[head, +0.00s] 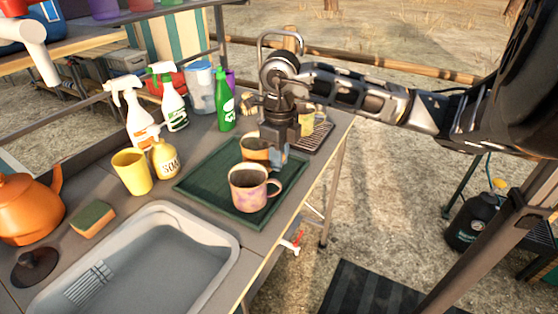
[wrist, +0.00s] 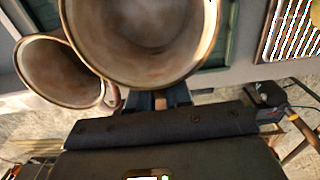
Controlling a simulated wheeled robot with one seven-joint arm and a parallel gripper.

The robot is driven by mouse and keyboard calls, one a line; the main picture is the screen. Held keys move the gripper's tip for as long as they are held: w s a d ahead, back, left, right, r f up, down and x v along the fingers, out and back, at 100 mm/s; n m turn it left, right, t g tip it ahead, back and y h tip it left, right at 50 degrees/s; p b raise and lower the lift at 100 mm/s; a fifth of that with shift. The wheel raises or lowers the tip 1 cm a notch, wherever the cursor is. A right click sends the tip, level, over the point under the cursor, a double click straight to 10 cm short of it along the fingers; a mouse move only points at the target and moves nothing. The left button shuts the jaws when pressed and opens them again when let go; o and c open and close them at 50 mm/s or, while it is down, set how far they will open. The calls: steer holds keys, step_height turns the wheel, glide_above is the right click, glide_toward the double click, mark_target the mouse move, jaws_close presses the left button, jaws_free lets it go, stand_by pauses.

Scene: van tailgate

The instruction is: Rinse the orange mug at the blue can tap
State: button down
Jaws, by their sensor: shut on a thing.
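The orange mug (head: 254,147) is at the back of the green tray, partly hidden by my gripper. My gripper (head: 276,160) points down at the mug's right side and is shut on it. In the wrist view the mug's round open mouth (wrist: 145,35) fills the top middle, its rim over my fingers (wrist: 160,101). I cannot tell whether it is lifted off the tray. A blue can (head: 48,17) shows at the top left, partly cut off by the frame. A white spout (head: 41,62) with a red part hangs in front of it.
A patterned purple mug (head: 249,188) stands close by on the green tray (head: 205,180); it also shows in the wrist view (wrist: 58,72). A sink basin (head: 190,222), yellow cup (head: 131,171), soap bottle (head: 164,160) and spray bottles (head: 137,118) stand leftward. A rack (head: 318,136) lies behind.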

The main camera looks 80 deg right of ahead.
steer(key=shift+f, duration=0.95)
steer(key=shift+f, duration=0.2)
steer(key=c, duration=1.1)
jaws_free()
steer(key=shift+r, duration=0.1)
steer(key=shift+o, duration=0.2)
steer(key=shift+r, duration=0.1)
step_height(320, 180, up, 12)
steer(key=shift+d+r+b, duration=0.1)
steer(key=shift+b, duration=0.6)
